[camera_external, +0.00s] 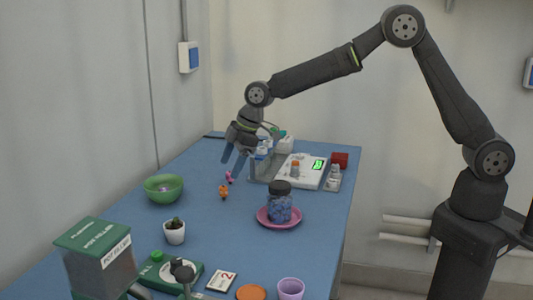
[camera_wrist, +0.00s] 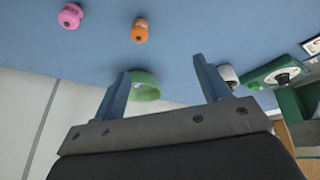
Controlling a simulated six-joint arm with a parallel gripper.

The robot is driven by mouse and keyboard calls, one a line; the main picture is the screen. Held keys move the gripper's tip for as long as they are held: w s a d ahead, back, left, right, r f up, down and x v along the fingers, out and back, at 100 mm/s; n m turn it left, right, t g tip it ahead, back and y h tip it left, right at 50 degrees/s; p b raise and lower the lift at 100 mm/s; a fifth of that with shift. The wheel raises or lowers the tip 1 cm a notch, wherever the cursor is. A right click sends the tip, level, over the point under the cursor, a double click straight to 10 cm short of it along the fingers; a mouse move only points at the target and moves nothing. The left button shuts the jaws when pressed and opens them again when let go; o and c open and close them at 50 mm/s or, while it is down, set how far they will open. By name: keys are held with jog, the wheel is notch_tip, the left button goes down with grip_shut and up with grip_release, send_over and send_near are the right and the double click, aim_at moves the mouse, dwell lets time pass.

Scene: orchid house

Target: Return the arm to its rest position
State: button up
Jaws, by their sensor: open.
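My arm reaches from its base at the right over the blue table (camera_external: 205,215). My gripper (camera_external: 232,158) hangs above the table's far part, near the rack of bottles. In the wrist view my gripper (camera_wrist: 163,80) has its two blue-grey fingers wide apart, with nothing between them. A pink weight (camera_external: 229,176) and an orange weight (camera_external: 223,192) stand on the table near it. In the wrist view the pink weight (camera_wrist: 70,16) and orange weight (camera_wrist: 140,30) lie beyond the fingertips.
A green bowl (camera_external: 164,188) stands left, a potted cactus (camera_external: 174,236) nearer. A jar (camera_external: 279,203) stands on a pink saucer (camera_external: 264,221). A scale (camera_external: 301,170), red block (camera_external: 340,159) and bottles are behind. A green box (camera_external: 98,262) stands at front left.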

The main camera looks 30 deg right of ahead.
jog(key=s+a+f, duration=0.1)
jog(key=a+f, duration=0.1)
jog(key=s+a+f, duration=0.1)
jog(key=a+f, duration=0.1)
jog(key=a, duration=0.1)
jog(key=s+a+f, duration=0.2)
jog(key=shift+a, duration=0.4)
jog(key=shift+f, duration=0.7)
jog(key=shift+r, duration=0.3)
jog(key=shift+w+d+r, duration=0.1)
jog(key=shift+d+r, duration=0.05)
jog(key=shift+r, duration=0.3)
jog(key=shift+w+d+r, duration=0.1)
jog(key=shift+d+r, duration=0.05)
jog(key=shift+r, duration=0.3)
jog(key=w+d+r, duration=0.3)
jog(key=d+r, duration=0.2)
jog(key=r, duration=0.2)
jog(key=shift+w, duration=0.35)
jog(key=shift+d, duration=0.1)
